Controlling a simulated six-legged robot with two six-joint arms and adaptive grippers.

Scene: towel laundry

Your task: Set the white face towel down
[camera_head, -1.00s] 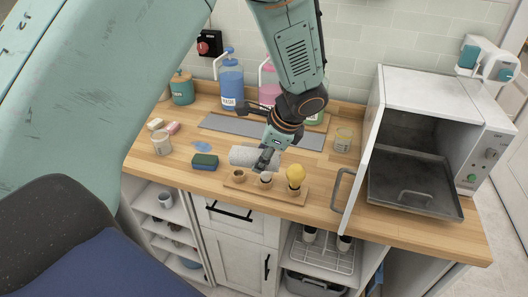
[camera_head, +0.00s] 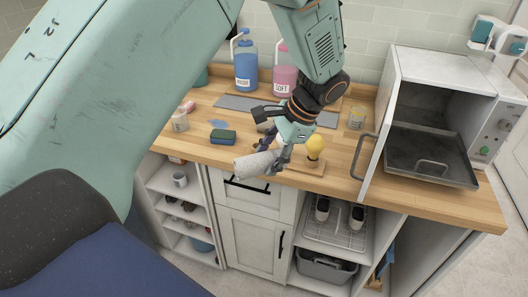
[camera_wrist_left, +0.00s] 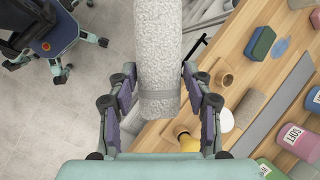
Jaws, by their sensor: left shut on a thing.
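My left gripper (camera_head: 279,158) is shut on the white face towel (camera_head: 252,166), a fluffy roll with a grey band around it. The towel hangs in the air at the counter's front edge, over the drawer front. In the left wrist view the towel (camera_wrist_left: 158,55) stands lengthwise between the two fingers, its far end reaching out over the floor. The wooden counter (camera_head: 345,178) lies behind and to the right of it. My right gripper is not in view.
A wooden board (camera_head: 308,168) with a yellow bulb-shaped thing (camera_head: 315,146) is close to the gripper. A green sponge (camera_head: 222,137) lies to the left. Another roll (camera_wrist_left: 249,109) lies on the counter. The toaster oven (camera_head: 440,100) stands open at right, its tray out.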

